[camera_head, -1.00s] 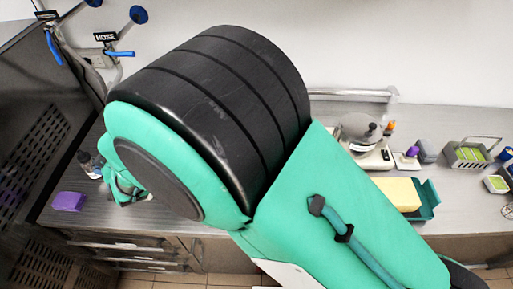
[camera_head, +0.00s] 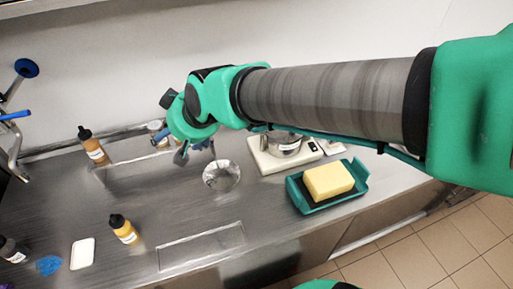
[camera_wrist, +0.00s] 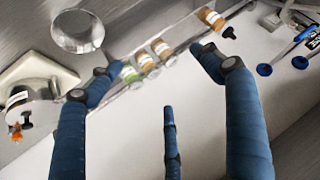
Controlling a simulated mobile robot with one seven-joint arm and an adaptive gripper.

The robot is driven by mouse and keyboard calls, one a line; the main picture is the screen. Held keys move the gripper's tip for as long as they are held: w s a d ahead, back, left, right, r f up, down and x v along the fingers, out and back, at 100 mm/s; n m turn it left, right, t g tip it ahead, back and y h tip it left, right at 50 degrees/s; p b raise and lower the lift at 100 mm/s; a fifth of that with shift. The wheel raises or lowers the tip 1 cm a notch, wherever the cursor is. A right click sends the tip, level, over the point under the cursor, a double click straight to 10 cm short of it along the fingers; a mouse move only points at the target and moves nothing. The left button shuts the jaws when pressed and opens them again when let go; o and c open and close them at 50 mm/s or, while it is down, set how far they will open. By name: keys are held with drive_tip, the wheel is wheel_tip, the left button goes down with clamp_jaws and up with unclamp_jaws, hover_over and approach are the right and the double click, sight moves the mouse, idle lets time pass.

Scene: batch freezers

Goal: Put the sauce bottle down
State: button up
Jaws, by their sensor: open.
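My gripper (camera_head: 181,148) is open, above the back of the steel counter; I see nothing held between its blue fingers in the wrist view (camera_wrist: 155,78). An orange-brown sauce bottle (camera_head: 94,148) with a dark cap stands upright to its left, near the back. In the wrist view a brown bottle with a black cap (camera_wrist: 211,19) shows beyond the fingertips, apart from them. A yellow bottle (camera_head: 124,232) stands at the counter's middle left, and a dark bottle (camera_head: 13,251) at the left edge. Which one is the task's bottle I cannot tell.
Small jars (camera_wrist: 150,60) stand in a row along the back, partly hidden by my gripper in the head view. A glass bowl (camera_head: 221,176), white scale (camera_head: 262,162) and teal tray (camera_head: 358,180) with a yellow block (camera_head: 329,181) lie right. The middle counter is mostly clear.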

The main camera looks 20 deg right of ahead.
drive_tip(key=s+d+m+g+h, duration=0.2)
drive_tip(key=s+d+m+h, duration=0.1)
drive_tip(key=s+d, duration=1.7)
drive_tip(key=shift+s+d+f+m+h, duration=0.2)
drive_tip(key=shift+s+d+m+h, duration=0.25)
drive_tip(key=shift+d, duration=0.5)
